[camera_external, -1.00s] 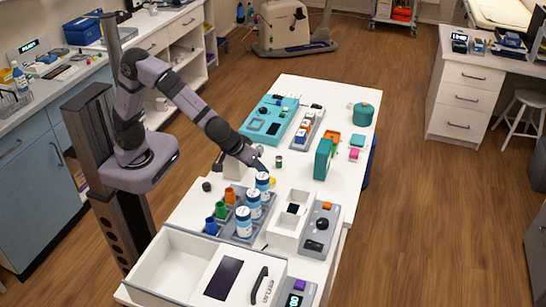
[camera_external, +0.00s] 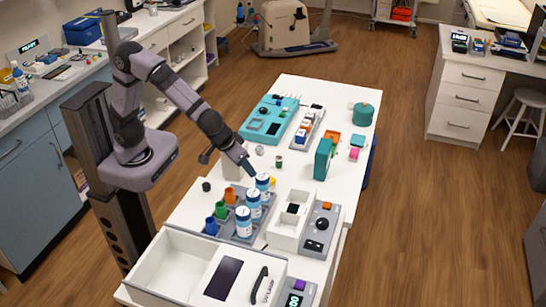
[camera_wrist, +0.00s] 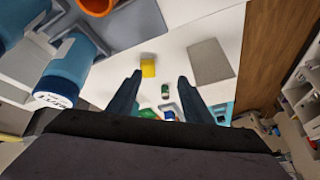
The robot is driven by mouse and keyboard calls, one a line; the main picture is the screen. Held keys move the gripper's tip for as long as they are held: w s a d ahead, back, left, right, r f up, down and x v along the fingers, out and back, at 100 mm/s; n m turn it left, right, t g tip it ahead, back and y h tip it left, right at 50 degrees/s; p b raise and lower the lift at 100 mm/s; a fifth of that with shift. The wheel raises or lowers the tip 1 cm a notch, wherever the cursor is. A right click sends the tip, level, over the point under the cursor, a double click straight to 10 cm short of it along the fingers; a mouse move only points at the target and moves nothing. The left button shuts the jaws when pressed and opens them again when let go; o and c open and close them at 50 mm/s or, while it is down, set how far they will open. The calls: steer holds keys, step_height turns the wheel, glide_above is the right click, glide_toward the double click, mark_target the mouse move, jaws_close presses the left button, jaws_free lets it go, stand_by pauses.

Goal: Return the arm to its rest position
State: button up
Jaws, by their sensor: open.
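My gripper (camera_external: 253,172) is above the white table (camera_external: 340,200), just behind the blue-and-white bottles (camera_external: 244,222) in the grey rack. In the wrist view its two dark fingers (camera_wrist: 159,78) are spread apart with nothing held between them. Beyond the fingertips lie a yellow block (camera_wrist: 148,68) and a small green vial (camera_wrist: 165,91) on the white surface. My arm is bent at the elbow and reaches out from its column at the left.
Green and blue cups (camera_external: 216,218) stand beside the bottles. A white bin (camera_external: 291,218) and a grey control box (camera_external: 320,232) are to the right. A teal upright box (camera_external: 323,158) and a teal tray (camera_external: 268,120) are farther back. The wood floor right of the table is clear.

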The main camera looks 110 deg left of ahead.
steer(key=s+d+m+g+h+p, duration=0.1)
steer(key=s+d+m+h+p, duration=0.1)
steer(key=s+m, duration=0.3)
steer(key=s+d+f+m+h+p, duration=0.1)
steer(key=s+d+m+h+p, duration=0.2)
steer(key=s, duration=0.9)
steer(key=shift+d+m+g+p, duration=0.35)
steer(key=shift+m+p, duration=0.3)
steer(key=shift+m, duration=1.15)
steer(key=shift+s, duration=0.1)
